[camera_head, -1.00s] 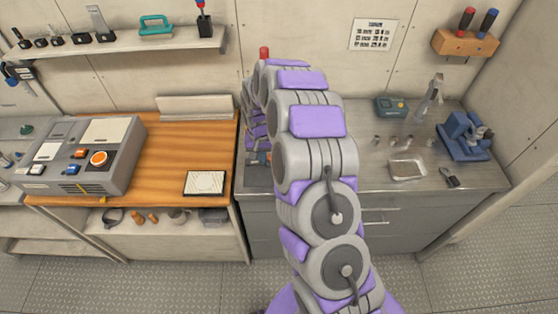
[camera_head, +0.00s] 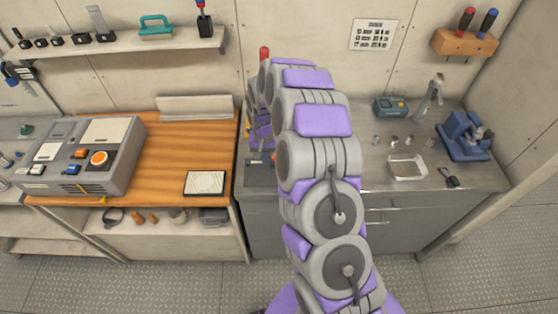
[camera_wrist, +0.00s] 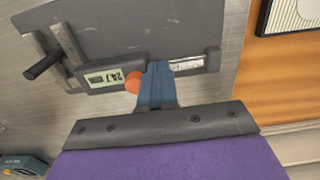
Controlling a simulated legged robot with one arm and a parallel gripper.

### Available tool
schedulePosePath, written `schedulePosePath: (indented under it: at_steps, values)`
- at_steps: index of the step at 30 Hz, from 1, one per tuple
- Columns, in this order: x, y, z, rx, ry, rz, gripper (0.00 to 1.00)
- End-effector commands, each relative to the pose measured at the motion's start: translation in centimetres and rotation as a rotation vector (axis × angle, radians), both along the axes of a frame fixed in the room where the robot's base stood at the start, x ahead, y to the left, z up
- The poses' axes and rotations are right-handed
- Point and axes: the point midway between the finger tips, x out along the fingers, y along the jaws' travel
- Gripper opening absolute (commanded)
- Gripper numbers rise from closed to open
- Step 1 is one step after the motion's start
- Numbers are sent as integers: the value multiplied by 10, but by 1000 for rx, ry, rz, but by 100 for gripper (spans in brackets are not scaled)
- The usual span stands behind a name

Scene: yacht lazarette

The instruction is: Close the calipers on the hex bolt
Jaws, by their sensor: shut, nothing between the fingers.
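In the wrist view, the digital calipers (camera_wrist: 104,77) lie on a dark grey mat (camera_wrist: 160,30). Their display shows upside down and seems to read 24.7. Their jaws (camera_wrist: 70,42) are at the left, around or beside the dark hex bolt (camera_wrist: 43,67); whether both jaws touch it I cannot tell. The beam with its scale (camera_wrist: 185,65) runs to the right. An orange round knob (camera_wrist: 132,82) sits at the slider's right end. My gripper (camera_wrist: 157,78) has its blue fingers shut and empty, just right of the knob, over the beam. Whether it touches the knob is unclear.
In the head view, my arm hides much of the steel counter. On its right stand a metal tray (camera_head: 407,179), a blue vise (camera_head: 463,138) and a green device (camera_head: 389,107). The wooden bench (camera_head: 175,165) at left holds a grey control box (camera_head: 85,158).

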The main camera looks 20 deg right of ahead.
Motion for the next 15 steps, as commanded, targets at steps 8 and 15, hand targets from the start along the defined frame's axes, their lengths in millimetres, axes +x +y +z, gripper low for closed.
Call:
schedulePosePath:
  at_steps: [8,15]
  values:
    - [-1,-4,0,0,0,-1,0]
    - [-2,-7,0,0,0,-1,0]
